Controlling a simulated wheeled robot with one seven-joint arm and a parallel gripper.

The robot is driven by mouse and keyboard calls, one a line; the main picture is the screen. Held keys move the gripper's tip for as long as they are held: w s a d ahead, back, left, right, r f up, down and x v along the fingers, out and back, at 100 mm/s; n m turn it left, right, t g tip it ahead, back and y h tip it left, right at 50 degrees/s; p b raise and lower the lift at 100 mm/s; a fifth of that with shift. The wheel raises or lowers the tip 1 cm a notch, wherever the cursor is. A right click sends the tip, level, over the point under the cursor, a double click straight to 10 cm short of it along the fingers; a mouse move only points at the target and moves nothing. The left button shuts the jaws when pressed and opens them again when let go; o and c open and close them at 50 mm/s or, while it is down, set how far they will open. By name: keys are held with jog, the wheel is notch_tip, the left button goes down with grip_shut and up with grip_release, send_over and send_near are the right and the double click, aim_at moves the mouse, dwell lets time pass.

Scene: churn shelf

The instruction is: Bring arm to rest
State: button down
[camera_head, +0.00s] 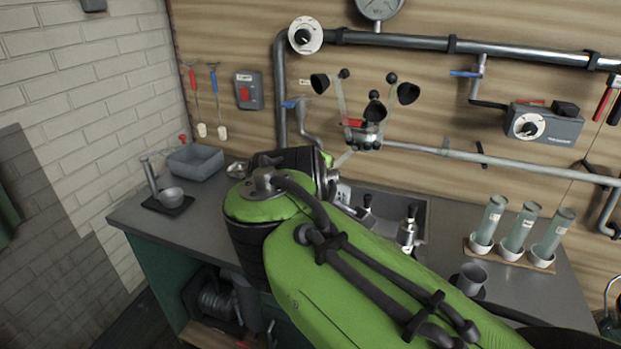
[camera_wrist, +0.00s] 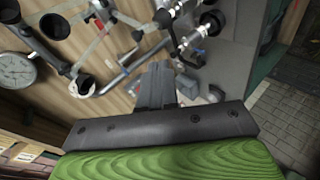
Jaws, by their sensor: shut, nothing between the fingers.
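My gripper shows in the wrist view (camera_wrist: 156,82), with its two dark fingers pressed together. No object shows between the fingertips. In the head view my green arm reaches from the lower right over the counter (camera_head: 205,228), and its bulk hides the gripper. In the wrist view the counter (camera_wrist: 228,75) lies beyond the fingers to the right, with the wood-panelled wall to the left.
A spinning-cup device (camera_head: 366,132) and pipes (camera_head: 430,42) stand out from the wall behind my arm. Glass tubes in a rack (camera_head: 512,252) and a grey mug (camera_head: 471,279) stand to the right. A grey bin (camera_head: 196,163) stands at the left. My arm partly covers the sink (camera_head: 420,205).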

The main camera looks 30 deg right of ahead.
jog(key=s+a+f+m+g+y+p, duration=0.1)
jog(key=s+a+f+m+y+p, duration=0.2)
jog(key=s, duration=0.6)
jog(key=s+a+f+m+g+y+p, duration=0.2)
jog(key=s+a+f+m+y+p, duration=0.1)
jog(key=s, duration=0.7)
jog(key=shift+a+f+m+g+p, duration=0.35)
jog(key=shift+a+f+m, duration=0.15)
jog(key=shift+a+m, duration=0.35)
